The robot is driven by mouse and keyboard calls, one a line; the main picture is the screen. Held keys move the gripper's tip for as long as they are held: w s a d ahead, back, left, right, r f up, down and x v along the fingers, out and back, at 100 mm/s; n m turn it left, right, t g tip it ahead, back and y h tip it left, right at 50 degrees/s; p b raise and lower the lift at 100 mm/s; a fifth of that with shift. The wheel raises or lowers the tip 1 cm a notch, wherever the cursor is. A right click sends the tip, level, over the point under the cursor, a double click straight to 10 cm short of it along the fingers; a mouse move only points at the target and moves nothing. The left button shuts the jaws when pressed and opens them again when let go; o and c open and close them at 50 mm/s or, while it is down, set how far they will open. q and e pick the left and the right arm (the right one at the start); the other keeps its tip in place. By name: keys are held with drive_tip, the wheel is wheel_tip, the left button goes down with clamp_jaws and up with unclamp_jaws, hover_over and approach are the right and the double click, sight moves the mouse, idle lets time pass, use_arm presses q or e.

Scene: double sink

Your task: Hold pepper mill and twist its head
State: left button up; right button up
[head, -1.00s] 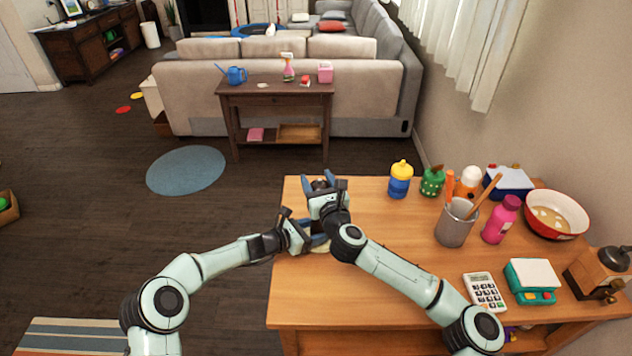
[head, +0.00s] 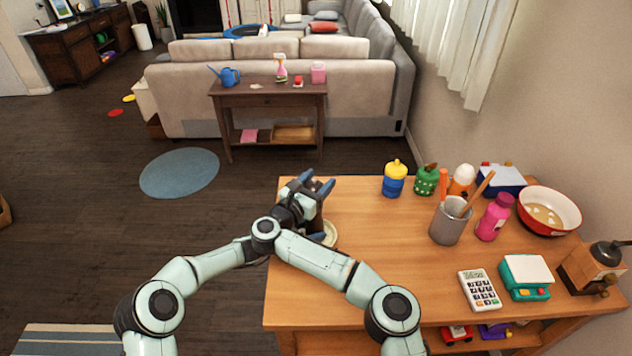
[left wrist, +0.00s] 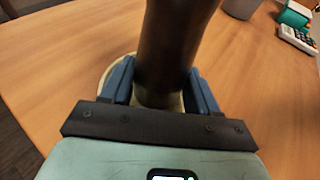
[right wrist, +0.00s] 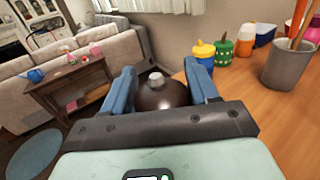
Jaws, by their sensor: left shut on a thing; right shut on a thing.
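The pepper mill is dark brown and mostly hidden behind my right gripper and wrist in the head view. In the left wrist view its body (left wrist: 172,45) stands between the blue fingers of my left gripper (left wrist: 160,90), which is shut on it low down. In the right wrist view its rounded head with a silver knob (right wrist: 160,95) sits between the fingers of my right gripper (right wrist: 160,80), shut on it. In the head view the right gripper (head: 314,184) is above the left gripper (head: 317,237), mostly hidden. A cream round dish (head: 331,234) shows at the mill's foot.
The mill is near the left edge of the wooden table (head: 380,270). To the right are a yellow-blue bottle (head: 394,180), grey utensil cup (head: 449,224), pink bottle (head: 494,218), calculator (head: 479,290), scale (head: 525,277) and coffee grinder (head: 592,268). The table's middle is clear.

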sight(319, 180)
drive_tip(key=shift+s+f+m+g+h, duration=0.1)
drive_tip(key=shift+f+m+g+h, duration=0.05)
drive_tip(key=shift+m+g+h, duration=0.95)
drive_tip(key=shift+d+h, duration=0.1)
drive_tip(key=shift+h, duration=0.3)
drive_tip(key=o, duration=1)
drive_tip(key=shift+r, duration=0.2)
wheel_tip(319, 180, up, 10)
drive_tip(key=shift+f, duration=0.1)
